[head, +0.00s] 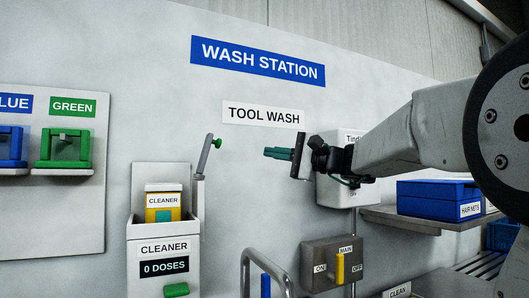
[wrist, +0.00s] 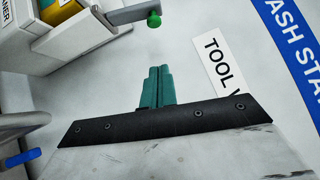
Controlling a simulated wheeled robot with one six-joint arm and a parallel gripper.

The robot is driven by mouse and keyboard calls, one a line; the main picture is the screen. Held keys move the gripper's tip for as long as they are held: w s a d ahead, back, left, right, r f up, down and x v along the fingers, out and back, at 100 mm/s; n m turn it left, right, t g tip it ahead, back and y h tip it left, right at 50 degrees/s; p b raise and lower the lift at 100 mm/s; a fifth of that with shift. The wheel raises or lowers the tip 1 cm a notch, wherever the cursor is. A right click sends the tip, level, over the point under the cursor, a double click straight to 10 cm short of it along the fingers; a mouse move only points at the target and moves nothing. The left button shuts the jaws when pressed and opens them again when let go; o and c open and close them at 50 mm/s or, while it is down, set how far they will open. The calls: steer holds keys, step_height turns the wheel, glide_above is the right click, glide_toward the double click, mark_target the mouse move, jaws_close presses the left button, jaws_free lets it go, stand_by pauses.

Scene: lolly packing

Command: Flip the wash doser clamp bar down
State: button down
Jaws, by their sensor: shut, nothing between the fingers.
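The wash doser (head: 137,231) is a pale housing on the wall, labelled CLEANER, with a display reading 0 DOSES. A yellow CLEANER cartridge (head: 155,214) sits in its top. The grey clamp bar (head: 205,155) stands up, slightly tilted, at the doser's right side, with a green knob (head: 217,143) near its top. In the wrist view the green knob (wrist: 154,20) and the bar's end (wrist: 127,14) show at the top. My gripper (head: 267,153) has teal fingers, shut and empty, to the right of the bar and apart from it. The fingers also show in the wrist view (wrist: 160,72).
A switch box (head: 334,262) with a yellow handle and a grey pipe (head: 246,262) stand below my gripper. A white dispenser (head: 340,185) is behind my wrist. A blue HAIR NETS box (head: 436,201) sits on a shelf at right. Wall space between bar and gripper is clear.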

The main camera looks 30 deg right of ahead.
steer(key=w+a+r, duration=0.2)
steer(key=w+a, duration=0.4)
steer(key=a, duration=0.3)
steer(key=shift+a, duration=0.1)
